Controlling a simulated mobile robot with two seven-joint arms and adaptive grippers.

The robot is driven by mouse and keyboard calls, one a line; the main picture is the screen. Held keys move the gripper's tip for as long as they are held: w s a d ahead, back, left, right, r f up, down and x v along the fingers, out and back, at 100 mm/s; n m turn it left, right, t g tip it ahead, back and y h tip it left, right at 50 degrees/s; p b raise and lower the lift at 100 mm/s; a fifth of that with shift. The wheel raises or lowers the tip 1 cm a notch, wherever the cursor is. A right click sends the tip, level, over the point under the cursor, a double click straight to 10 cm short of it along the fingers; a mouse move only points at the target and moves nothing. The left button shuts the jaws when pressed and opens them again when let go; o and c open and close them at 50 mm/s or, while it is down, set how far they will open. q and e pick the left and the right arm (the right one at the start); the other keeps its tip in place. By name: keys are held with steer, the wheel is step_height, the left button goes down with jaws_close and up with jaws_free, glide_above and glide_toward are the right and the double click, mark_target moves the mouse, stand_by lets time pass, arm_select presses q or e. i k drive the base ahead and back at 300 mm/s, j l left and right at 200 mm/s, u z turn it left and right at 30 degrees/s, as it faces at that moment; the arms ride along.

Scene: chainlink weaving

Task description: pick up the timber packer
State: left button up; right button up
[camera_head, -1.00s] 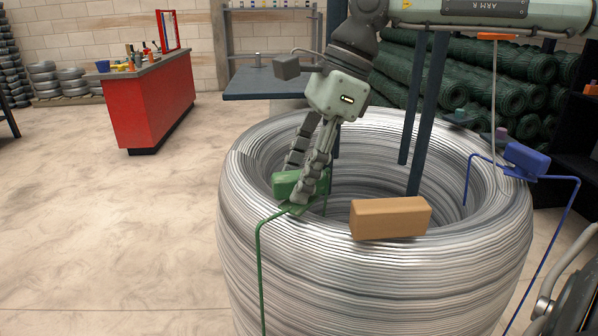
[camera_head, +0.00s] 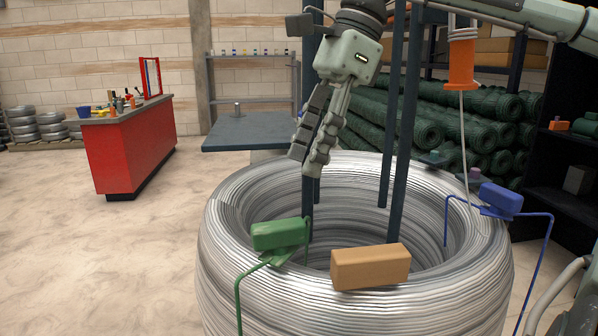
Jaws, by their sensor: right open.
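The timber packer is a tan wooden block (camera_head: 371,267) lying on the near rim of the big wire coil (camera_head: 355,308). My right gripper (camera_head: 308,160) is up above the coil, left of and higher than the block. Its fingers point down and are empty, with a small gap between them. It touches neither the block nor the green block. My left gripper does not show.
A green block on a bent green rod (camera_head: 277,234) sits on the coil's left rim. A blue block on a blue rod (camera_head: 501,199) is on the right rim. Dark upright posts (camera_head: 388,130) stand in the coil. An orange handle (camera_head: 461,63) hangs above the right side.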

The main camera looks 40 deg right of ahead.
mark_target(379, 265)
steer(key=k, duration=1.5)
